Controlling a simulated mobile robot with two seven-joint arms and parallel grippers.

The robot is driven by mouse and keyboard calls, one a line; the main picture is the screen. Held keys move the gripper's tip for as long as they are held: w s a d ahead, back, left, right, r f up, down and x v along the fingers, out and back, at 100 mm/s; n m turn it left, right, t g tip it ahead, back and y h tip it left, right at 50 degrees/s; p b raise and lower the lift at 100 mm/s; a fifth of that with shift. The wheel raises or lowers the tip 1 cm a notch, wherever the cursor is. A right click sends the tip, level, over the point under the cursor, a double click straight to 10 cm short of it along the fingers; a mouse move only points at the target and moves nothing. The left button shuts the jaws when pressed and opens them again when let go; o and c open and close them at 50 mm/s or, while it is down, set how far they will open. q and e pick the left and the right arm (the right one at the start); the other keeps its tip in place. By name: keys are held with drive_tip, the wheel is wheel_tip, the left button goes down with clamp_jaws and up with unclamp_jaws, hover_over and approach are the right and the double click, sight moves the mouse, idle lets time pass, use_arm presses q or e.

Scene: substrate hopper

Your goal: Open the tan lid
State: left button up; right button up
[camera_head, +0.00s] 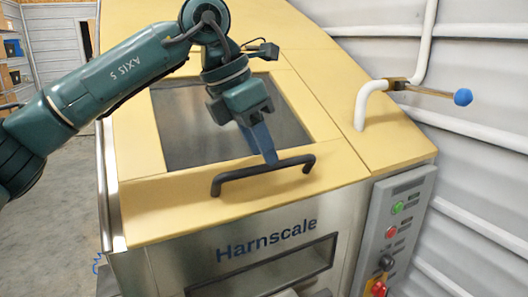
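The tan lid (185,214) lies closed on top of a steel machine, with a dark window (190,135) set in it. A black bar handle (240,173) is fixed near the lid's front edge. My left gripper (271,160) hangs over the window and points down, with its blue-grey fingertips at the rear side of the handle's bar. I cannot tell whether the fingers touch the bar. The fingers overlap in this view, so their opening does not show. My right gripper is out of view.
A control panel (398,235) with green and red buttons is at the machine's front right. A white pipe (361,108) with a blue-tipped lever (462,97) stands at the right. The front steel face (180,262) reads "Harnscale". Grey floor is clear at left.

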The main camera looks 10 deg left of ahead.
use_arm(q)
drive_tip(key=shift+x, duration=1.05)
clamp_jaws()
